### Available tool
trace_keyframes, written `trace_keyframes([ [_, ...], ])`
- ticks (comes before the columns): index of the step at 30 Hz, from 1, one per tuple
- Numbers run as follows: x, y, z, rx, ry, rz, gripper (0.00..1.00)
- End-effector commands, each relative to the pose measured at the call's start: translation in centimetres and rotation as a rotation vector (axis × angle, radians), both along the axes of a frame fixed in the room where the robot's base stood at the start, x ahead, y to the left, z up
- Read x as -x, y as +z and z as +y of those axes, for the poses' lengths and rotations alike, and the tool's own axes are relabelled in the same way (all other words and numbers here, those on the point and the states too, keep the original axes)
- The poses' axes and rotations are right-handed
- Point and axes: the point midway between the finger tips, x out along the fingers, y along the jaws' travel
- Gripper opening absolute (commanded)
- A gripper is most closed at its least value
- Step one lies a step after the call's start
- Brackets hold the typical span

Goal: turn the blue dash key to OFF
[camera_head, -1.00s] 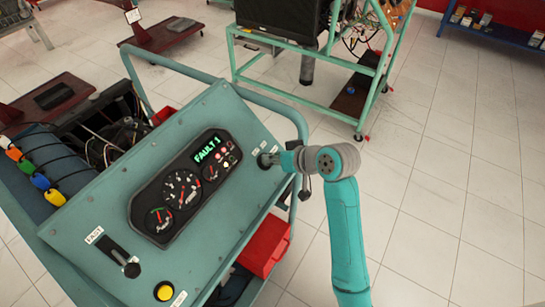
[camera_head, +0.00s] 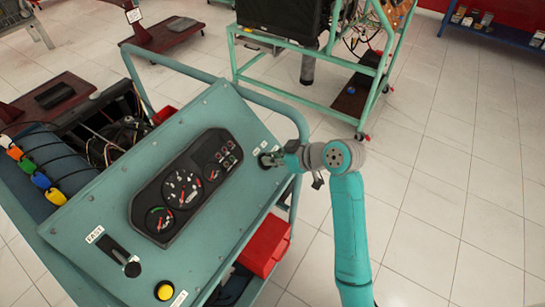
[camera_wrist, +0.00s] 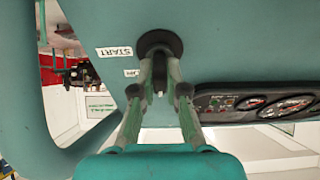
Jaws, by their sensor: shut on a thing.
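The dash switch with its round black collar (camera_wrist: 160,44) is on the teal panel (camera_head: 110,195), at the panel's right end in the head view. My gripper (camera_head: 274,159) reaches it from the right. In the wrist view my gripper (camera_wrist: 160,88) is shut at the collar, on the dash key. The key is mostly hidden between the fingers, so its blue colour and exact angle cannot be told. A START label (camera_wrist: 114,51) and an ON label (camera_wrist: 131,73) sit beside the collar. The gauge cluster (camera_head: 187,187) has a dark display.
A FAST lever (camera_head: 114,250) and a yellow button (camera_head: 164,290) are on the panel's lower part. A teal rail (camera_head: 285,110) runs behind the panel. A red bin (camera_head: 265,245) is below. Floor at right is clear.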

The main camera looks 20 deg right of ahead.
Motion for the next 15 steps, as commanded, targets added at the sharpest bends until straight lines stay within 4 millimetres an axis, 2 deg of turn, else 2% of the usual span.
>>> trace_keyframes([
  [9,0.02,-0.07,-0.03,0.002,0.001,0.001,0.0],
  [10,0.02,-0.07,-0.03,0.002,0.001,0.001,0.2],
  [12,0.02,-0.06,-0.03,0.002,0.001,0.001,0.37],
  [15,0.02,-0.05,-0.02,0.001,0.001,0.0,0.38],
])
